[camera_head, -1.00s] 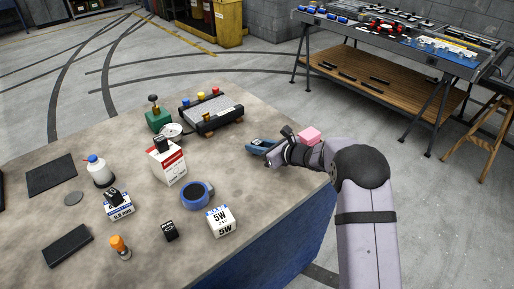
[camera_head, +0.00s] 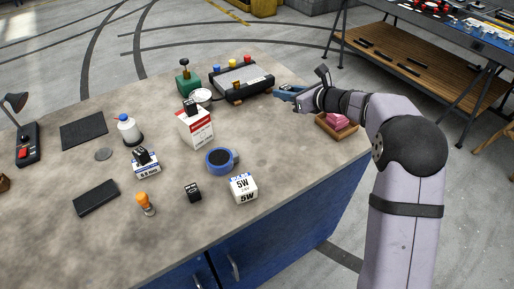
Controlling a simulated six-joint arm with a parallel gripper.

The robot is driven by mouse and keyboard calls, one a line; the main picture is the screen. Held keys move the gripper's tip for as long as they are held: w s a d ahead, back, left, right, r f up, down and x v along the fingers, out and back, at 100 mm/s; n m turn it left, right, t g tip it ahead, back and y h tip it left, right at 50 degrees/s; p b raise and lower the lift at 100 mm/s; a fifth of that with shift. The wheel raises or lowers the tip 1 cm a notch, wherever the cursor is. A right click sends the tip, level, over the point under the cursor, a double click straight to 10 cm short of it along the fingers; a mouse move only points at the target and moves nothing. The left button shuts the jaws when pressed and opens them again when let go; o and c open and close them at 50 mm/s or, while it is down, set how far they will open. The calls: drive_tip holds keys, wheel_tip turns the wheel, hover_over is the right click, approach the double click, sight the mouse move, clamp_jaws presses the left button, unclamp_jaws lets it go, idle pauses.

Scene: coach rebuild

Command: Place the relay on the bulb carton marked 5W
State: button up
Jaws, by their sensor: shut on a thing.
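My gripper (camera_head: 288,92) is at the back right of the table, above or near its surface. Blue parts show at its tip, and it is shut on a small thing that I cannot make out. The white bulb carton marked 5W (camera_head: 243,188) stands upright near the table's front edge, with nothing on its top. My gripper is well behind it and to its right. A small black block with white markings (camera_head: 193,192) sits on the table left of the carton. I cannot tell whether it is a relay.
A blue cup (camera_head: 220,161) stands just behind the 5W carton. A red-and-white carton (camera_head: 197,131) and a small blue-and-white carton (camera_head: 146,168) bear dark items. A wooden tray (camera_head: 345,133) with pink contents is under my arm. A black-framed device (camera_head: 242,80) stands at the back.

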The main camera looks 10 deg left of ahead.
wheel_tip(320, 180, up, 7)
drive_tip(key=a+p, duration=0.2)
drive_tip(key=n+g+y+p, duration=0.3)
drive_tip(key=n+g, duration=0.5)
drive_tip(key=g, duration=0.1)
hover_over(243, 184)
wheel_tip(243, 184, down, 3)
drive_tip(key=shift+f+p, duration=0.85)
drive_tip(key=shift+f, duration=4.35)
drive_tip(key=shift+f, duration=0.1)
drive_tip(key=o, duration=1)
drive_tip(key=shift+o, duration=0.2)
